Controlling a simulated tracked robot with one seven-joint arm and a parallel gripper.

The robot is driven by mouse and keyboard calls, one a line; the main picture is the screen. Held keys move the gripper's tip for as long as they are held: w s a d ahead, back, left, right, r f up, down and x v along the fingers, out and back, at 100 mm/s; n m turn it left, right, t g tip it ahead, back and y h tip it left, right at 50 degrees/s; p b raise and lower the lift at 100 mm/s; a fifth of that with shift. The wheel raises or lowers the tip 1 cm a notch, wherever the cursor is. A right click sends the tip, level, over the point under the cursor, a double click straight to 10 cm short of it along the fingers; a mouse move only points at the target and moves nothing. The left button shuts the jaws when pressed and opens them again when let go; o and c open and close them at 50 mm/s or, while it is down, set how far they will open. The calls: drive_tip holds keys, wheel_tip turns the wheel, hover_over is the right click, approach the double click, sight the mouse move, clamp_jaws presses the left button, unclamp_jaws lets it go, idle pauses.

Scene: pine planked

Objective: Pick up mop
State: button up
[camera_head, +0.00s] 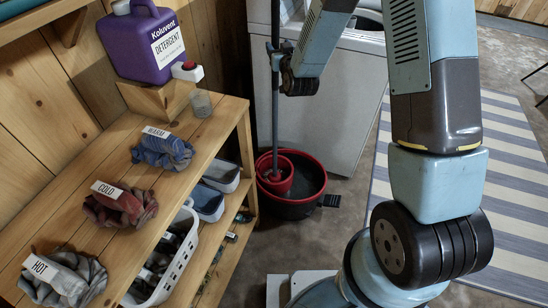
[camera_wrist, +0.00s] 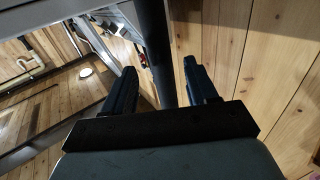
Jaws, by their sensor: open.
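The mop stands upright, its dark handle (camera_head: 275,110) rising from a red wringer (camera_head: 276,178) in a black bucket with a red rim (camera_head: 310,205) on the floor. The mop's lower end is hidden inside the wringer and bucket. In the wrist view, my gripper (camera_wrist: 160,66) is open, with one dark finger on each side of the mop handle (camera_wrist: 155,40). The handle shows in the gap between the fingers, and I see no finger closed against it. In the head view my arm reaches to the upper part of the handle, and the fingers are hard to make out.
A white washer (camera_head: 335,110) stands right behind the bucket. A wooden shelf (camera_head: 205,140) on the left holds a purple detergent jug (camera_head: 140,45), labelled cloth piles and a white basket (camera_head: 175,265). A striped rug (camera_head: 510,190) lies right. Some floor before the bucket is clear.

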sight(277, 43)
drive_tip(key=shift+x, duration=1.95)
clamp_jaws()
drive_tip(key=shift+r, duration=0.1)
